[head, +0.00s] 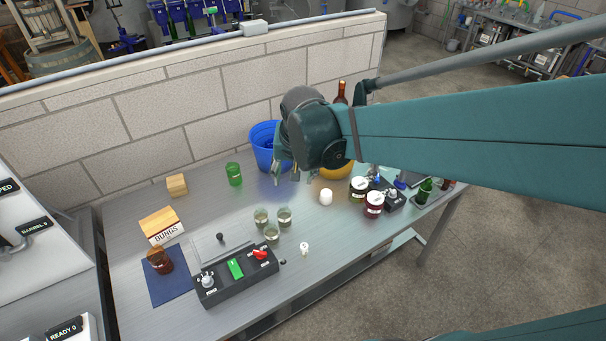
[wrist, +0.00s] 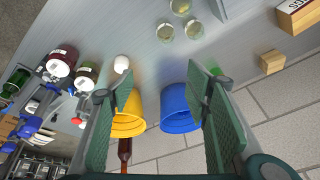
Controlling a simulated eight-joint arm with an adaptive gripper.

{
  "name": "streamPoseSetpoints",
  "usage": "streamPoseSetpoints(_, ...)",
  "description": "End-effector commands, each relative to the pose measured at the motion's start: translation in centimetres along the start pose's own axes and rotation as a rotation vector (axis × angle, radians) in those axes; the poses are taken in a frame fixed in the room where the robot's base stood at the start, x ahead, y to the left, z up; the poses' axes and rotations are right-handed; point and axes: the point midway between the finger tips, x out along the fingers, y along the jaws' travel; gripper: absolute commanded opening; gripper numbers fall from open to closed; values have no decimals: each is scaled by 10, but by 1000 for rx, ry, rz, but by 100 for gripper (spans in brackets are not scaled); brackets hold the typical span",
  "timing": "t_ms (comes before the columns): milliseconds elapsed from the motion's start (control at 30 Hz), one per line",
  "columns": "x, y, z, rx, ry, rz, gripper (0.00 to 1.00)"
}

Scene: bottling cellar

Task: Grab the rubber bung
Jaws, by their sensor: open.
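A small white rounded piece (head: 326,196), possibly the rubber bung, stands on the grey bench left of the dark jars. It also shows in the wrist view (wrist: 121,64), beyond the left finger. A wooden box labelled BUNGS (head: 160,226) stands at the left of the bench; its contents cannot be made out. Its corner shows in the wrist view (wrist: 298,14). My gripper (head: 287,178) is above the bench in front of the blue bucket, left of the white piece. Its fingers (wrist: 168,88) are wide apart with nothing between them.
A blue bucket (head: 264,146) and a yellow bucket (wrist: 128,122) stand near the wall. A green glass (head: 234,174), several clear glasses (head: 261,217), two labelled jars (head: 374,204) and a black control box (head: 240,280) occupy the bench. A small white item (head: 304,248) lies near the front edge.

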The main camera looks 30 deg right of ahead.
Motion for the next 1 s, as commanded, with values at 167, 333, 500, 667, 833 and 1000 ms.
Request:
streamPoseSetpoints(167,21,10,-18,88,-25,32,48)
streamPoseSetpoints(333,42,20,-33,171,-49,63,48)
streamPoseSetpoints(500,65,32,-46,256,-71,95,48)
streamPoseSetpoints(667,87,45,-57,336,-91,125,48)
streamPoseSetpoints(833,111,59,-68,421,-111,159,48)
streamPoseSetpoints(1000,137,74,-77,505,-130,194,48)
